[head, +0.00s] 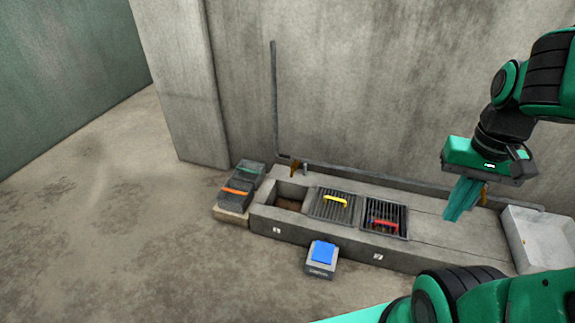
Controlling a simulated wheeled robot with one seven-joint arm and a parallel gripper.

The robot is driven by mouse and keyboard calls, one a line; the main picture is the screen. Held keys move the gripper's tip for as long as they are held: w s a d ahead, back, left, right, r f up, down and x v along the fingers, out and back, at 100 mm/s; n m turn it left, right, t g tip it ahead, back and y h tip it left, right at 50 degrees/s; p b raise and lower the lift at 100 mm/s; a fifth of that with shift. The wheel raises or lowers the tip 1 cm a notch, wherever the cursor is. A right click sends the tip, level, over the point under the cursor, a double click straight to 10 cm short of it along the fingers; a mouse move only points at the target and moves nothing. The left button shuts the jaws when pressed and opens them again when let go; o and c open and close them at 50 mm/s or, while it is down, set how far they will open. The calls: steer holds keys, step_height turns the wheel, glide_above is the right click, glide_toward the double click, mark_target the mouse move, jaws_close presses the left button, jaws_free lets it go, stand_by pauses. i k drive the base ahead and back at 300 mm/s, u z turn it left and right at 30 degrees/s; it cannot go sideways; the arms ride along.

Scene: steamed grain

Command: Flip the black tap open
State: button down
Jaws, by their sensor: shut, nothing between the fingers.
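My gripper (455,214) is at the right of the head view, with its green body and teal fingers pointing down. The fingers are shut and empty, over the right part of the long concrete bench. A small brown-orange fitting (484,196) shows just right of the fingers, partly hidden by my gripper. Another small brown fitting (294,168) stands by the pipe at the bench's left end, with a short grey piece (305,169) beside it. I cannot make out which fitting is the black tap, or its position.
A grey pipe (274,100) runs down the wall and along behind the bench (440,236). Two grates with a yellow handle (335,199) and a red handle (384,225) lie on it. A blue-topped block (322,252) stands in front; a pale basin (540,236) is at right. Floor at left is clear.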

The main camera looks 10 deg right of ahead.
mark_target(295, 159)
steer(key=k, duration=0.6)
steer(key=u, duration=0.3)
steer(key=i, duration=0.5)
steer(key=u, duration=0.85)
steer(key=i, duration=2.2)
steer(key=z, duration=1)
steer(key=i, duration=0.45)
steer(key=z, duration=0.3)
